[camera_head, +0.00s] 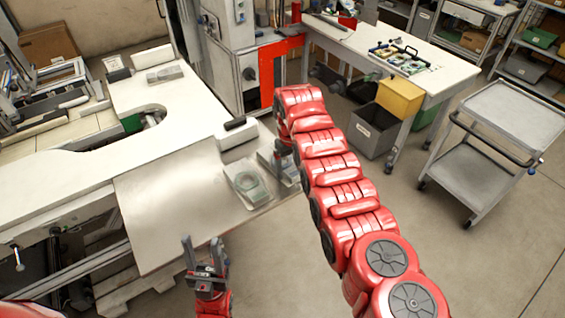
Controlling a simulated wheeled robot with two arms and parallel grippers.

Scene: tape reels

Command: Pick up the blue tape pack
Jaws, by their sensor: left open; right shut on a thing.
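My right gripper (283,168) is at the right edge of the metal work surface, with its arm reaching over from the lower right. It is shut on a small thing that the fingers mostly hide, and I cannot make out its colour. A grey-green pack with a round ring (248,184) lies on the surface just left of this gripper. I cannot pick out a clearly blue tape pack. My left gripper (203,254) is open and empty, fingers pointing up, in front of the surface's near edge.
A black-and-white box (237,134) stands behind the ring pack. The metal sheet (175,203) on the left is bare. A white table (440,69) with a yellow bin (400,97) and a grey cart (512,118) stand at the right. Open floor lies between.

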